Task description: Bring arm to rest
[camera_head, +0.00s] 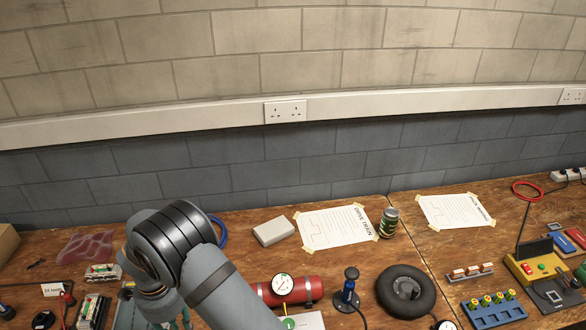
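My arm rises from the bottom edge at the lower left of the head view, as grey links with a dark ribbed joint. It bends over the left part of the wooden workbench (255,222). I cannot see whether anything is held.
Near the arm are a red cylinder (312,289) with a gauge (282,286), a blue-black joystick (347,287) and a black tyre-like ring (390,277). A blue battery holder (480,313) and yellow charger (522,268) stand right. Taped sheets (322,228) lie behind.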

